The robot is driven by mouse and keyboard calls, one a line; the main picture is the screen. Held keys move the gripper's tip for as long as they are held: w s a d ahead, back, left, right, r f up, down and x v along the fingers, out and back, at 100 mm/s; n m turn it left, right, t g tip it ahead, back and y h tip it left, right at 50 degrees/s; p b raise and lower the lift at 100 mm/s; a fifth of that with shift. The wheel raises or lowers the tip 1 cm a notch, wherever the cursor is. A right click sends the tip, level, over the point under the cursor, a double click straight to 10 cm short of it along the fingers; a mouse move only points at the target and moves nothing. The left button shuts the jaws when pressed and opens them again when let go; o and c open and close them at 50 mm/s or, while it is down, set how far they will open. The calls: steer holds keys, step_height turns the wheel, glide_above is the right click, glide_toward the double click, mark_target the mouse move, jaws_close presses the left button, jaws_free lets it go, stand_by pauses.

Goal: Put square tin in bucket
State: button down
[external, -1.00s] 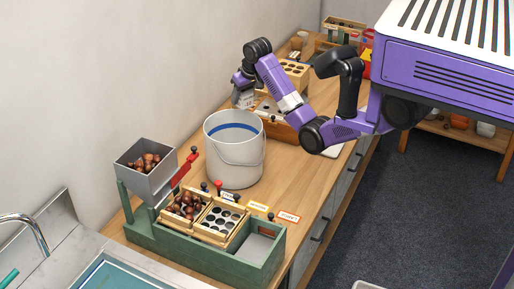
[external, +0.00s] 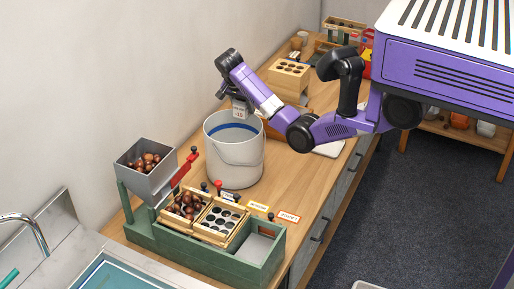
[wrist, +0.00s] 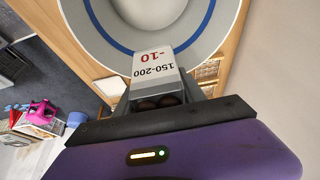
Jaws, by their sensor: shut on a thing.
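My gripper (external: 236,97) is shut on the square tin (external: 240,111), a small grey-white tin. The bucket (external: 236,157) is white with a blue ring inside and a wire handle, and stands upright on the counter. My gripper and the tin are over the far part of its rim. The wrist view shows the bucket's rim (wrist: 88,48) beyond the tin. The bucket's floor is partly hidden.
A green stand (external: 262,266) with a grey hopper (external: 137,178) of chestnuts and wooden trays stands in front of the bucket. A wooden block with holes (external: 290,70) and other containers stand behind. The wall is close at the left.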

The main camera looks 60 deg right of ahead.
step_height(320, 180, down, 23)
steer(key=shift+r+b, duration=0.2)
steer(key=shift+b, duration=0.2)
steer(key=shift+f, duration=0.2)
steer(key=c, duration=0.7)
jaws_free()
steer(key=shift+r, duration=0.15)
steer(key=r, duration=0.6)
steer(key=a+r, duration=0.1)
steer(key=r, duration=0.3)
steer(key=shift+a, duration=0.1)
